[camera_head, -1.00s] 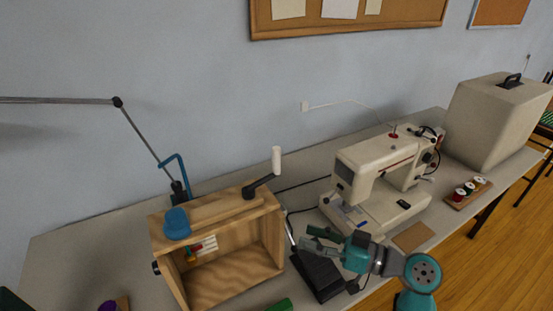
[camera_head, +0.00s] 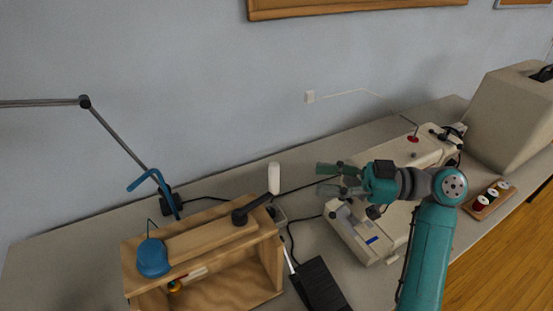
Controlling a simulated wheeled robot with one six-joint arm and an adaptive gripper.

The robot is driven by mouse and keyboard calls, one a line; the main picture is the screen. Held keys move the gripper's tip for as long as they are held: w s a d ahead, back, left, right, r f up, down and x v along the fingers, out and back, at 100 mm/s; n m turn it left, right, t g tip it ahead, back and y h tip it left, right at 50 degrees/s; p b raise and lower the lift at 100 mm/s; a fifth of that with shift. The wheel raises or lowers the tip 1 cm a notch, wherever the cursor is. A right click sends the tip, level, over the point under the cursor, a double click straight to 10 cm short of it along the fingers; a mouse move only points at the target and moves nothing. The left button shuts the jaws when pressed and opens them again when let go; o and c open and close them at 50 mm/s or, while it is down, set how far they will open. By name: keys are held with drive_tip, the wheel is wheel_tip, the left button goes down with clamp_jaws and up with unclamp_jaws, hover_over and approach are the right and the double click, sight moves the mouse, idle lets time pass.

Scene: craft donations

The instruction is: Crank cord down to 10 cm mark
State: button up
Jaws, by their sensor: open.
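A wooden box frame (camera_head: 212,228) stands on the table at lower left. On its right end is a dark crank arm (camera_head: 254,208) with an upright white handle (camera_head: 274,178). A blue round part (camera_head: 153,258) sits on the frame's front left. Inside the box a white strip (camera_head: 195,275) and a small yellow-orange piece (camera_head: 174,287) show in part; any marks on the strip are too small to read. My gripper (camera_head: 322,178) is open and empty, pointing left, to the right of the white handle and apart from it.
A cream sewing machine (camera_head: 355,232) stands behind and below my arm, partly hidden by it. A black pedal (camera_head: 318,286) lies right of the box. Thread spools (camera_head: 491,195) and a beige case (camera_head: 515,115) are at right.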

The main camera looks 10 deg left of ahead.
sight(274, 176)
drive_tip(key=a, duration=1)
drive_tip(key=shift+a, duration=0.4)
clamp_jaws()
